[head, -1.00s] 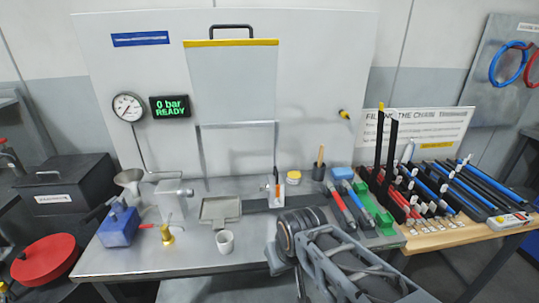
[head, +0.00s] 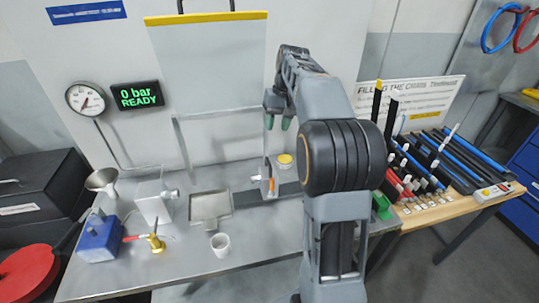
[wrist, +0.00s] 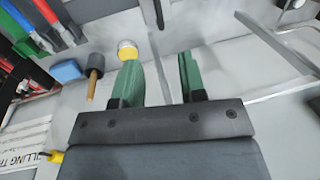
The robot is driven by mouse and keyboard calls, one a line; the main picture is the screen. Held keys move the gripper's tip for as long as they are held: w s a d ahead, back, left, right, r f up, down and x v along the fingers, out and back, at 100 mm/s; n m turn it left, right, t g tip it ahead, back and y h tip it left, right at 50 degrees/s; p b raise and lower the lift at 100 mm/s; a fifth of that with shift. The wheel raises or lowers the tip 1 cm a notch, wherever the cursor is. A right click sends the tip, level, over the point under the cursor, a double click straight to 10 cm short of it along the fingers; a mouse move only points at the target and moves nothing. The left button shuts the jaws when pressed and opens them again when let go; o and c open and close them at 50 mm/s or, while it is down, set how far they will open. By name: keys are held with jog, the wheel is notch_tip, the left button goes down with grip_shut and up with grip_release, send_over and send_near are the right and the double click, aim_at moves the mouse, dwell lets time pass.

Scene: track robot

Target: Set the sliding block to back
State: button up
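A small pale upright block with an orange mark (head: 268,181), which looks like the sliding block, stands on a dark strip (head: 290,189) on the bench. My gripper (head: 277,123) is above and behind it, in front of the panel, pointing down and apart from the block. In the wrist view my gripper (wrist: 158,80) has its two green fingers spread with nothing between them.
A yellow-lidded jar (head: 285,161) stands just right of the block. A grey tray (head: 210,207), a white cup (head: 220,244) and a blue box (head: 100,238) are to the left. A raised clear screen with a yellow top edge (head: 207,18) is behind.

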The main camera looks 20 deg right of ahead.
aim_at(269, 162)
jog(key=f, duration=0.4)
jog(key=a+f, duration=0.1)
jog(key=f, duration=0.4)
jog(key=w+a+f, duration=0.1)
jog(key=f, duration=0.3)
jog(key=shift+f, duration=0.15)
jog(key=shift+c, duration=0.5)
grip_shut()
